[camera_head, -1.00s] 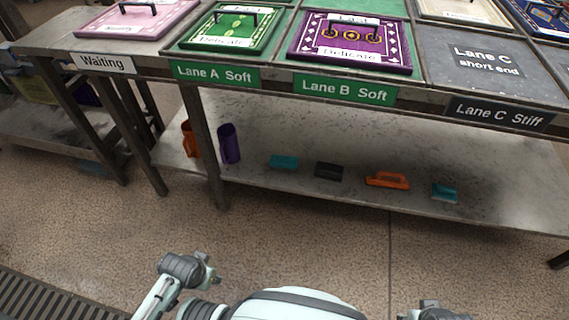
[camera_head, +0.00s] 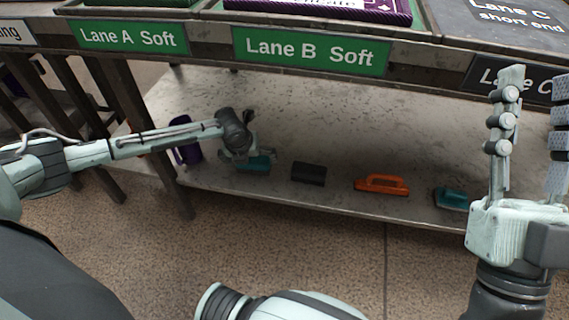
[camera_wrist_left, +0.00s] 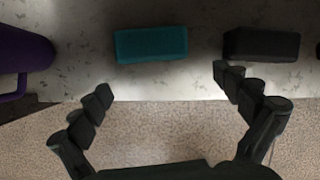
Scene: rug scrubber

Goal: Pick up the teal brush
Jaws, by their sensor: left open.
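A teal brush (camera_head: 258,166), a plain block, lies on the lower shelf, partly hidden behind my left gripper (camera_head: 250,153) in the head view. It shows whole in the left wrist view (camera_wrist_left: 151,45), beyond and between the spread fingers of my left gripper (camera_wrist_left: 162,84). The gripper is open and empty, apart from the brush. A second teal item (camera_head: 452,199) with a dark upper part lies farther right on the shelf. My right gripper (camera_head: 532,120) is raised at the right, its fingers apart and pointing up, with nothing between them.
A black block (camera_head: 308,174) lies right of the teal brush; it is near the right finger in the wrist view (camera_wrist_left: 262,44). An orange handled tool (camera_head: 381,184) lies farther right. A purple cup (camera_head: 187,152) stands left. The tabletop edge with signs overhangs the shelf (camera_head: 330,130).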

